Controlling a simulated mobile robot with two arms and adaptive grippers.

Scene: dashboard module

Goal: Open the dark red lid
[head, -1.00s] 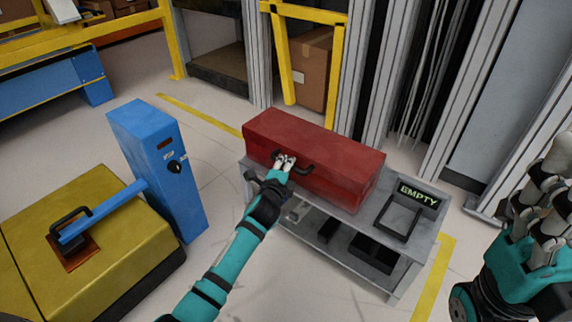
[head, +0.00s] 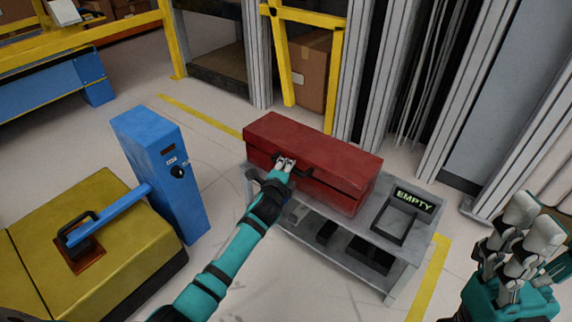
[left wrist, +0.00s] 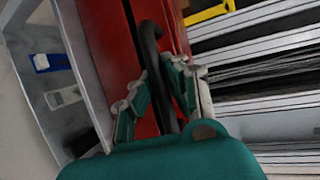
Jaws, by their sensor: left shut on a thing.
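The dark red lid (head: 315,148) tops a long dark red box (head: 335,197) on a grey bench. A dark gap shows along the front between lid and box, so the lid is slightly raised. My left gripper (head: 285,164) is shut on the black handle (head: 306,174) at the lid's front. In the left wrist view the black handle (left wrist: 151,45) runs between the fingers of the left gripper (left wrist: 158,90). My right gripper (head: 522,228) is at the right edge, away from the box; its finger opening is unclear.
The grey bench (head: 415,243) also carries a black frame and an "EMPTY" display (head: 414,199). A blue post (head: 160,170) and a yellow block (head: 110,220) with a handle stand to the left. Metal uprights stand behind the box.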

